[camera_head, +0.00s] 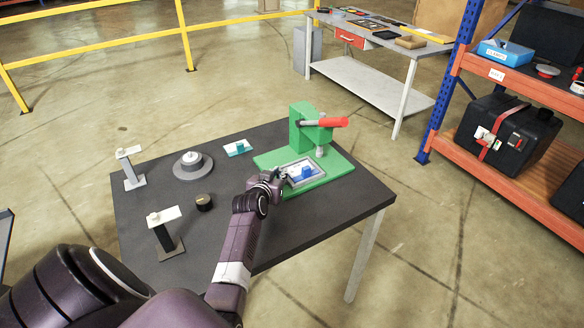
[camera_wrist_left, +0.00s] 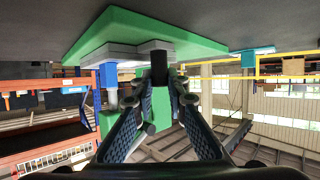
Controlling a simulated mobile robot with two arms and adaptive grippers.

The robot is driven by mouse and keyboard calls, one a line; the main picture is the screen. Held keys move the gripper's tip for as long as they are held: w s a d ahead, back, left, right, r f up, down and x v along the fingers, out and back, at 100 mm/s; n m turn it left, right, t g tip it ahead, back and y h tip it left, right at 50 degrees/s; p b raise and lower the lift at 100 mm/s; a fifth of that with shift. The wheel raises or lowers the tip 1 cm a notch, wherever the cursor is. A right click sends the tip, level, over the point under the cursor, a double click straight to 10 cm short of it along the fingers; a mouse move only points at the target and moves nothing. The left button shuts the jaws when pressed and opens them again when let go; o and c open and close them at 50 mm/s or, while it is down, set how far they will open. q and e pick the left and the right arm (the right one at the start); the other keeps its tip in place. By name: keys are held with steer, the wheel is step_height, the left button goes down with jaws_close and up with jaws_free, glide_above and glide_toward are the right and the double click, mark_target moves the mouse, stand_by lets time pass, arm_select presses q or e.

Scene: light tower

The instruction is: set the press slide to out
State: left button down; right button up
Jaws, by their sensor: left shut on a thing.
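The press (camera_head: 302,125) is green, with a red-tipped lever (camera_head: 330,122) and a flat green base. Its slide (camera_head: 293,165) is a light grey plate on the base, carrying a blue block (camera_head: 307,172) in front of the ram. My left gripper (camera_head: 279,178) is at the slide's near left end. In the wrist view, which is upside down, the left fingers (camera_wrist_left: 160,70) are shut on a small dark part at the slide's grey end (camera_wrist_left: 154,47). The blue block (camera_wrist_left: 108,78) is beside them. My right gripper is not in view.
The dark table (camera_head: 220,240) also holds a round grey stand (camera_head: 193,167), a black knob (camera_head: 204,202), a small teal-and-white piece (camera_head: 238,148) and two posts with white tops (camera_head: 133,180) (camera_head: 166,238) at the left. The table's right front corner is clear.

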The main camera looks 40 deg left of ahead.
arm_select(q)
steer(key=s, duration=0.1)
steer(key=s+a, duration=0.1)
steer(key=s, duration=0.1)
steer(key=shift+s+a+f+p, duration=0.1)
steer(key=shift+a+p, duration=0.05)
steer(key=shift+p, duration=0.2)
steer(key=shift+s+a, duration=0.1)
steer(key=shift+s, duration=0.05)
steer(key=shift+f, duration=0.1)
steer(key=c, duration=2.2)
jaws_free()
steer(key=o, duration=0.3)
steer(key=shift+a, duration=0.15)
steer(key=v, duration=1.2)
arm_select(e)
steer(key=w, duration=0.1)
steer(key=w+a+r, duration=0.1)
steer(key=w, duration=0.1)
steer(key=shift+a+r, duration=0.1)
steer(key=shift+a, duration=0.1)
